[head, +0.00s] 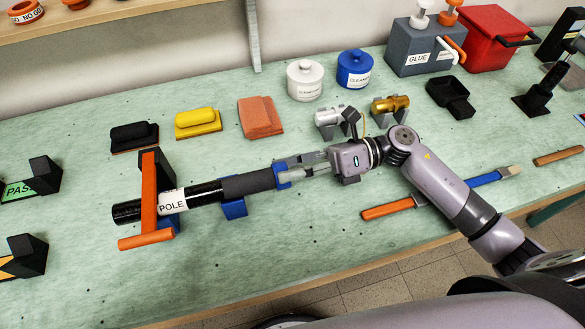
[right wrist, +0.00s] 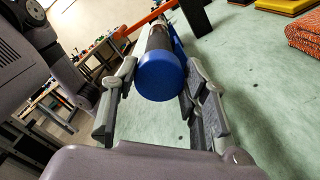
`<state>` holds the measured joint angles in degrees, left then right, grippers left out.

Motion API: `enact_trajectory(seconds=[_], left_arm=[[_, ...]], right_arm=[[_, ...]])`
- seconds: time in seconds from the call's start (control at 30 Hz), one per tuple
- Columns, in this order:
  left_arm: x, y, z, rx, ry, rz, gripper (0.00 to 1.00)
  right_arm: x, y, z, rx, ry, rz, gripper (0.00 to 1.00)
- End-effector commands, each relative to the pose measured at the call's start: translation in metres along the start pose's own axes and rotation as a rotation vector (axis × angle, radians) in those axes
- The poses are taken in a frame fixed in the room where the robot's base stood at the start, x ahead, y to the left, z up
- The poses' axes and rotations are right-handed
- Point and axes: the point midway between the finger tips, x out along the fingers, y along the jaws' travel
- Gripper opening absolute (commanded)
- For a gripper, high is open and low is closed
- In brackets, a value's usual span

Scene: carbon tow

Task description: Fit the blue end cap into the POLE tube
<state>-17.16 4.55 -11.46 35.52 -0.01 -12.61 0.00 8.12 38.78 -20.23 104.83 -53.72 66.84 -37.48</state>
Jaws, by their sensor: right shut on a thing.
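The black tube with the white POLE label (head: 172,202) lies on the bench in blue supports (head: 233,209), with an orange T-shaped bar (head: 150,195) across its left part. The blue end cap (head: 283,177) is at the tube's right end, in line with it. In the right wrist view the cap's round blue face (right wrist: 161,76) covers the tube end; how deep it sits I cannot tell. My right gripper (head: 290,175) is shut on the cap, one finger on each side, reaching in from the right. My left gripper is not in view.
Behind the tube lie a black block (head: 134,136), a yellow block (head: 198,123) and orange cloths (head: 260,117). White (head: 305,80) and blue (head: 355,69) cleaner pots and a grey glue box (head: 425,48) stand farther back. An orange-handled tool (head: 388,207) lies near my right arm.

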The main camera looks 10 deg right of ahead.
Motion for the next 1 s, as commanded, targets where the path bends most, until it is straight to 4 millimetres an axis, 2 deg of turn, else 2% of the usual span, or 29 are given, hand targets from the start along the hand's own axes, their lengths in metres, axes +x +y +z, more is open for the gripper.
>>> enact_trajectory(seconds=[1.0], left_arm=[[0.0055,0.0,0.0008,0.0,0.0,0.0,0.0]], right_arm=[[0.006,0.0002,-0.0008,-0.001,0.001,0.003,0.27]])
